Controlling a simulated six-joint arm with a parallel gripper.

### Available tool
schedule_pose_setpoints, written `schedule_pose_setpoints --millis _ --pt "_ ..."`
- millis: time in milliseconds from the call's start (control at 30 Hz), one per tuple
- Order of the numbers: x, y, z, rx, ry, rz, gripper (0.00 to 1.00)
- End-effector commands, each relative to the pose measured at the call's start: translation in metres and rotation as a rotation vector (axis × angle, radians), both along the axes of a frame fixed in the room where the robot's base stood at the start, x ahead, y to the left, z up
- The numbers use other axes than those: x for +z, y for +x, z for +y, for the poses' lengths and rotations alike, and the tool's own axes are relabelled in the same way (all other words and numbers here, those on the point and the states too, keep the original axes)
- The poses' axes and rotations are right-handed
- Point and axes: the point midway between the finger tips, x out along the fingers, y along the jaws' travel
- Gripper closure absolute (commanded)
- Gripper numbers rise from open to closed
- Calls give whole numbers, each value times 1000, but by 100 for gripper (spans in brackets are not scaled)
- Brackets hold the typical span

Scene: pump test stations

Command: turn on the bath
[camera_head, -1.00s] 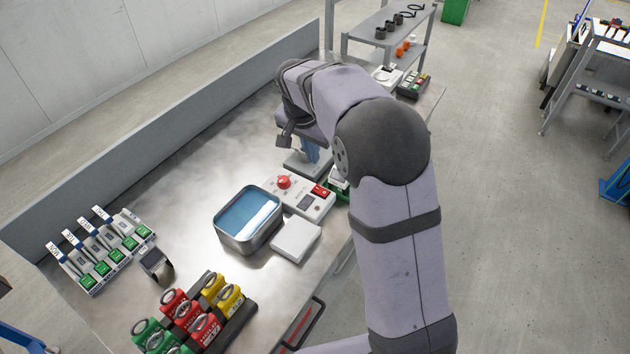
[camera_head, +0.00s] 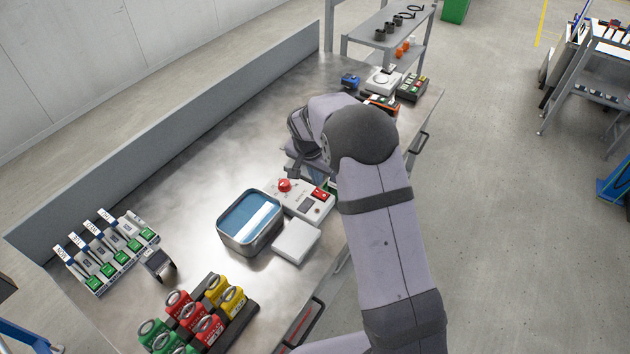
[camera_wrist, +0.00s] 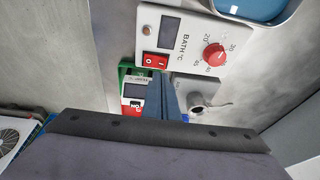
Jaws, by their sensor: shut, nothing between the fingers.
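The bath is a metal tub (camera_head: 224,240) of blue liquid, with a white control panel (camera_head: 294,203) beside it. In the wrist view the panel (camera_wrist: 193,62) reads "BATH °C". It has a red dial knob (camera_wrist: 214,54), a dark display (camera_wrist: 168,25), a small dull brownish lamp (camera_wrist: 147,29) and a red rocker switch (camera_wrist: 155,62) marked O and I. My gripper (camera_wrist: 162,84) is shut and empty, its blue fingers pointing at the panel's edge just below the switch in the picture. I cannot tell whether they touch. In the head view my arm mostly hides the gripper.
A white block (camera_head: 296,241) lies beside the tub. A green-cased device (camera_wrist: 132,90) and a grey box with a round fitting (camera_wrist: 203,97) sit close to the fingers.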

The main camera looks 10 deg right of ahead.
Motion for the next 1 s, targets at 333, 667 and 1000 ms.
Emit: schedule_pose_setpoints --millis 333,667,1000 --pt "-33 3 4 1 -1 -1 100" --pt "-38 4 4 1 -1 -1 100" --pt "-44 5 5 1 -1 -2 100"
